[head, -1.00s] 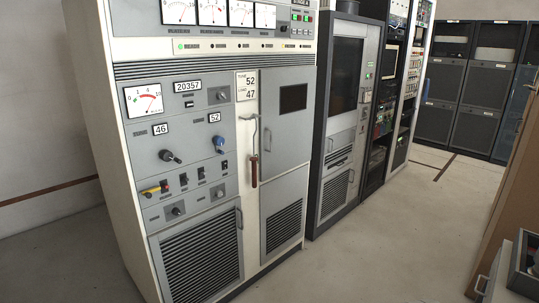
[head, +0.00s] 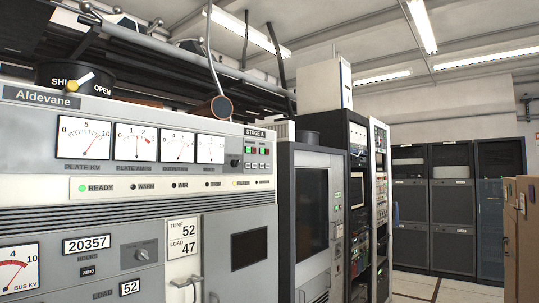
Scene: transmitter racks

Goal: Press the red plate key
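The grey Aldevane transmitter cabinet (head: 100,185) fills the left of the head view. Below its STAGE A label (head: 256,132) is a small group of keys (head: 258,152), with green and red colours showing. The individual keys are too small to read, so I cannot tell which is the plate key. Several white meters (head: 140,142) sit left of the keys. A green READY lamp (head: 82,187) is lit in the row below. My gripper is not in view.
A valve handle (head: 80,80) marked SHUT and OPEN and a pipe with a copper-coloured end (head: 221,107) sit above the cabinet. Dark racks (head: 360,200) stand to the right, with more racks (head: 455,215) behind.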

